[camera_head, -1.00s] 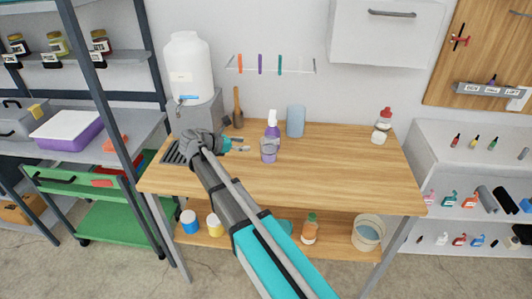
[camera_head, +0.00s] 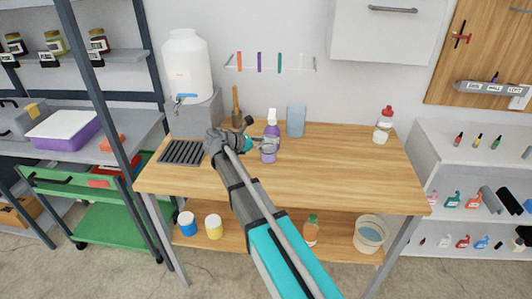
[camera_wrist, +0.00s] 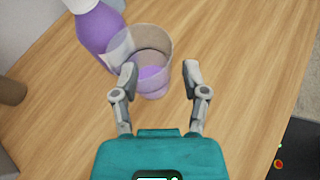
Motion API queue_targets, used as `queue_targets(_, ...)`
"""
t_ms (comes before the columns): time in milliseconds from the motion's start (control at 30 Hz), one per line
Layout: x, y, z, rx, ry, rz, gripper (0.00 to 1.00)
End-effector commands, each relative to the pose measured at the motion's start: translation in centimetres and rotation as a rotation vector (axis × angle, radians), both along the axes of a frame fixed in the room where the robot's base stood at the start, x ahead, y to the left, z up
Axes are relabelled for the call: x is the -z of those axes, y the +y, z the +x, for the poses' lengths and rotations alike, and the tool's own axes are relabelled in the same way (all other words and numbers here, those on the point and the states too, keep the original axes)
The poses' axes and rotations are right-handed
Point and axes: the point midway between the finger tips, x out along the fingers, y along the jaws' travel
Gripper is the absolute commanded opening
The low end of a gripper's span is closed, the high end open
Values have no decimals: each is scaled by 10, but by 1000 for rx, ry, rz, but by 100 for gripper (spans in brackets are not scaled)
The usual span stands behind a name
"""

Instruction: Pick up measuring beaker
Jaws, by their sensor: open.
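A clear, cup-shaped measuring beaker (camera_wrist: 150,50) stands on the wooden table, with purple showing in or through its lower part. In the head view the beaker (camera_head: 268,155) is just in front of a purple spray bottle (camera_head: 272,129). The bottle (camera_wrist: 92,28) is close beside the beaker at the upper left of the wrist view; I cannot tell if they touch. My gripper (camera_wrist: 159,74) is open and empty, its fingertips spread at the beaker's near side. In the head view my gripper (camera_head: 256,145) is just left of the beaker.
A bluish pitcher (camera_head: 295,121) stands behind the bottle. A white tank (camera_head: 187,65) and a drain grille (camera_head: 182,152) are at the left. A bottle with a red cap (camera_head: 384,128) is at the back right. The table's right half (camera_head: 345,170) is clear.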

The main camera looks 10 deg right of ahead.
Motion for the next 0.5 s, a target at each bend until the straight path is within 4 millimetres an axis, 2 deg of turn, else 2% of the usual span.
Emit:
queue_targets(267,0,0,0,0,0,0,58)
queue_targets(500,9,-17,3,1,0,0,58)
